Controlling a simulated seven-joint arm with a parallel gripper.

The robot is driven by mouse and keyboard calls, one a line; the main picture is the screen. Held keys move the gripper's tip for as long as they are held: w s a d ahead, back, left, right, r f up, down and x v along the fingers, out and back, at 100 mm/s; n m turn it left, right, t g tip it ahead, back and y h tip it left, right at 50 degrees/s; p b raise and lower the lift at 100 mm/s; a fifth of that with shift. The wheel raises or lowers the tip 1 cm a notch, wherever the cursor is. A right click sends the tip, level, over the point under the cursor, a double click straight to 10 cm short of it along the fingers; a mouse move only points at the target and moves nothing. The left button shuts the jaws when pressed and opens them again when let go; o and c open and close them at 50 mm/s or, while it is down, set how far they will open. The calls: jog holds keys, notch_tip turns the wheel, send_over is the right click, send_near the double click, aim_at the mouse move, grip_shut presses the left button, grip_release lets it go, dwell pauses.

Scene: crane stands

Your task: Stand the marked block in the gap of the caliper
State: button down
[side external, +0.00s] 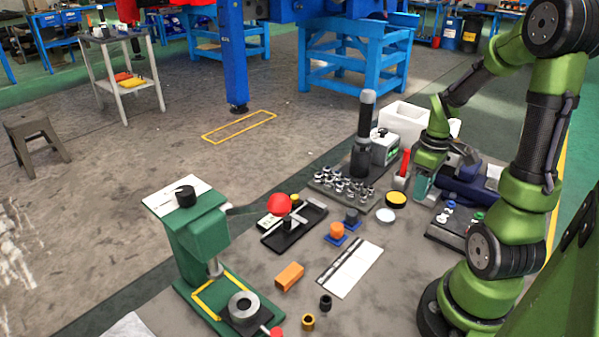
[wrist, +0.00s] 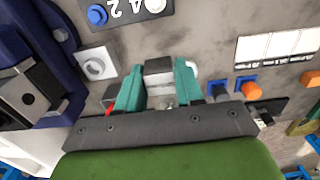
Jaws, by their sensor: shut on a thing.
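My gripper (wrist: 159,88) points down over the right part of the table, and its teal fingers also show in the side view (side external: 423,187). The fingers are shut on a small grey block (wrist: 159,66) with a paler lower face. No mark can be made out on the block, and the side view does not show it clearly. A silver, bar-shaped thing that looks like the caliper (side external: 297,218) lies in a black tray (side external: 272,240) at the table's middle, apart from my gripper. Its gap is too small to make out.
A blue vise (wrist: 60,35) and a white plate with a ring (wrist: 97,64) are beside my gripper. A dark panel with knobs (side external: 447,238) is in front. A green press (side external: 195,240) stands left. A white ruled card (side external: 350,268) lies near an orange block (side external: 289,276).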

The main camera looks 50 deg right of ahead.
aim_at(413, 223)
notch_tip(413, 223, down, 9)
jog(key=shift+r, duration=0.15)
dwell(0.4)
jog(key=c, duration=0.7)
grip_release()
notch_tip(413, 223, up, 12)
jog(key=shift+a+f, duration=0.1)
jog(key=w+a+r+m+t, duration=0.1)
jog(key=a+r, duration=0.3)
jog(key=a, duration=0.4)
jog(key=w+a+r+m+t+y, duration=0.1)
jog(key=a+r+t, duration=0.2)
jog(key=a, duration=0.5)
jog(key=w+a+r+m+t+y, duration=0.1)
jog(key=w+a+r+m+t, duration=0.1)
jog(key=a+r, duration=0.3)
jog(key=shift+a+t, duration=0.6)
jog(key=shift+a, duration=1)
